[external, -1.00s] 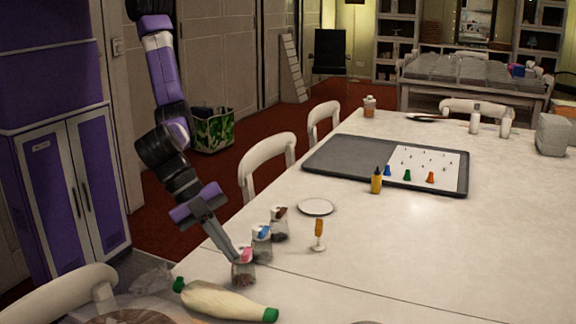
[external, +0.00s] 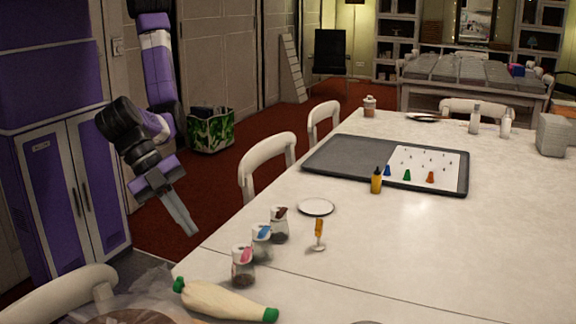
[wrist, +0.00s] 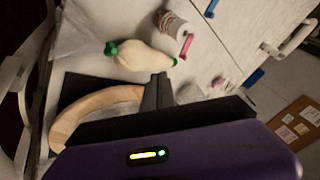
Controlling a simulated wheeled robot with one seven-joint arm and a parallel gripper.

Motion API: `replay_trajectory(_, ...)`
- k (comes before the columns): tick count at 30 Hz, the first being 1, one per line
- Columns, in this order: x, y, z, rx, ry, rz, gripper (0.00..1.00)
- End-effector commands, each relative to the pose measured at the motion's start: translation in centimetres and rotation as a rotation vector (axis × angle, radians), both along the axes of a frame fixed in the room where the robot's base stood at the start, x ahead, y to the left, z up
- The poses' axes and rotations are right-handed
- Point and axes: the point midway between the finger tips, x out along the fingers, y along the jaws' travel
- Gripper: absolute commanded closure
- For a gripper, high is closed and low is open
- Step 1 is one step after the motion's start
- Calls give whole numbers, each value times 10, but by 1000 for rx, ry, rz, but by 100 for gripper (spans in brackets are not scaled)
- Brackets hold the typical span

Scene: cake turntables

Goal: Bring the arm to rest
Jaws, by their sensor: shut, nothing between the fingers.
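My gripper (external: 190,228) is shut and empty. In the external view it hangs in the air off the table's left edge, pointing down and to the right, apart from everything on the table. In the wrist view the fingers (wrist: 158,88) show as one dark shape in front of the table. The purple and black arm comes down from the top left of the external view, bent at the elbow.
A pale piping bag (external: 222,300) lies in front. A white chair (external: 268,165) stands beside the table (external: 400,260). A purple-topped cabinet (external: 75,190) is at left.

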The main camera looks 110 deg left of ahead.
Motion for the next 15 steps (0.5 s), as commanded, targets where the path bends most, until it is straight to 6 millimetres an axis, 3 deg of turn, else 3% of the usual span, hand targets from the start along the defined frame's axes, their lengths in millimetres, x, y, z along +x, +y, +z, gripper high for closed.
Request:
replay_trajectory(6, -16, -2, 21, 0, -1, -1, 100)
replay_trajectory(15, -19, -1, 26, 2, 0, 0, 100)
